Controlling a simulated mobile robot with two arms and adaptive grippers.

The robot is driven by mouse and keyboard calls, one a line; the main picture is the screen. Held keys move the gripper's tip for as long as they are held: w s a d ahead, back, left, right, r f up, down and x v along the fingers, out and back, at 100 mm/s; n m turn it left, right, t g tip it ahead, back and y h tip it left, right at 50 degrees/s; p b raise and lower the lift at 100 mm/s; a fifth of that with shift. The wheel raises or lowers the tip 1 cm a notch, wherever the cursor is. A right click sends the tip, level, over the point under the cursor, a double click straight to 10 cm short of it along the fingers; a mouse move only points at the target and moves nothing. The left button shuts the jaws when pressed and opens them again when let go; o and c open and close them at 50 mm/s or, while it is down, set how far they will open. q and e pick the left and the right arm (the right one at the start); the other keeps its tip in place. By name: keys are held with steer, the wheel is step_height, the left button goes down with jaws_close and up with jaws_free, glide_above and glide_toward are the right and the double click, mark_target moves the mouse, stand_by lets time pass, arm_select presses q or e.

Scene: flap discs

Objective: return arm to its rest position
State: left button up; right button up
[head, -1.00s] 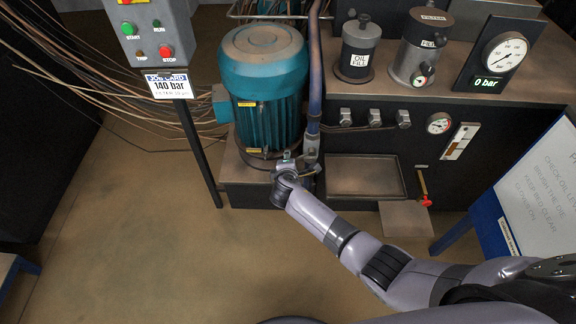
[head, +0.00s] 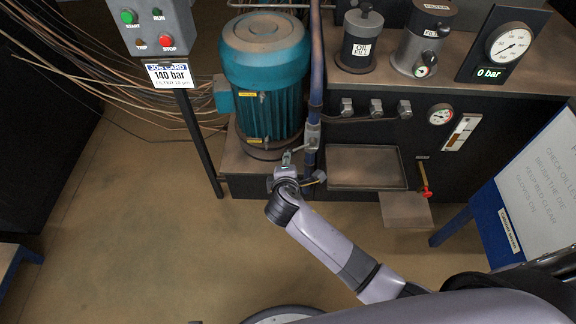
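My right arm comes in from the lower right, and its forearm reaches up and left toward the base of the teal motor (head: 265,85). My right gripper (head: 298,170) is at the arm's far end, just below the motor's foot and beside the blue upright pipe (head: 316,75). It is small and partly hidden by my wrist, so I cannot tell whether its fingers are open or shut. No held object can be made out. My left gripper is not in view.
The black cabinet has a shallow tray (head: 366,186), a red-handled lever (head: 425,180) and a gauge reading 0 bar (head: 510,44). A control box (head: 150,25) stands on a post at left. A whiteboard (head: 540,180) stands at right. The floor (head: 150,240) at lower left is clear.

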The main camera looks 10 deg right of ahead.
stand_by(0.4)
